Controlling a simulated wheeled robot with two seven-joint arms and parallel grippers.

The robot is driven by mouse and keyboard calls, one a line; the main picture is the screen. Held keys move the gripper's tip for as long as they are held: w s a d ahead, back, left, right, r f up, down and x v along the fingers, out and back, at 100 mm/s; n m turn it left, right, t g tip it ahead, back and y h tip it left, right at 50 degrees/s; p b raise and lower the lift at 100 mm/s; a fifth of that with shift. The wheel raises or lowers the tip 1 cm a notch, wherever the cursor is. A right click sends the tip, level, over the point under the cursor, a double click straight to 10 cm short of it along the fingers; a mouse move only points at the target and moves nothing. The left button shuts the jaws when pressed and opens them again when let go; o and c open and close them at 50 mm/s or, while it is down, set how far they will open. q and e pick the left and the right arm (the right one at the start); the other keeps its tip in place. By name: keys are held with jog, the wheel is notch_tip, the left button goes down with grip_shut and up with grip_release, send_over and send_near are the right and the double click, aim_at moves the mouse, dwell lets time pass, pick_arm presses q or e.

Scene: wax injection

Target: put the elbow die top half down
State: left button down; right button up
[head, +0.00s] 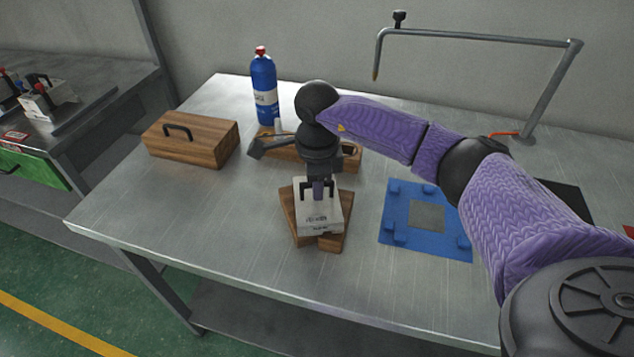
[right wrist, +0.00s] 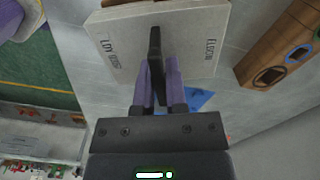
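The elbow die top half (head: 318,219) is a pale grey block with dark lettering and a black handle on top. It also shows in the right wrist view (right wrist: 195,45), with part of the word "ELBOW" readable. My right gripper (head: 318,190) points down over it, its purple fingers on either side of the black handle; in the right wrist view the fingers (right wrist: 160,85) are closed on the handle. Wooden pieces (head: 330,243) lie directly beneath the block; I cannot tell whether it touches them. My left gripper is not in view.
A blue fixture plate (head: 397,205) lies right of the die. A wooden handled box (head: 190,147), blue bottle (head: 264,88) and wooden rack (head: 347,160) stand behind. A bent metal arm (head: 480,37) rises at the back. The table's (head: 170,225) front left is clear.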

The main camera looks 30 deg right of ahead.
jog(key=o, duration=0.4)
jog(key=shift+r, duration=0.1)
notch_tip(320, 180, up, 13)
jog(key=p, duration=0.3)
jog(key=shift+r, duration=0.1)
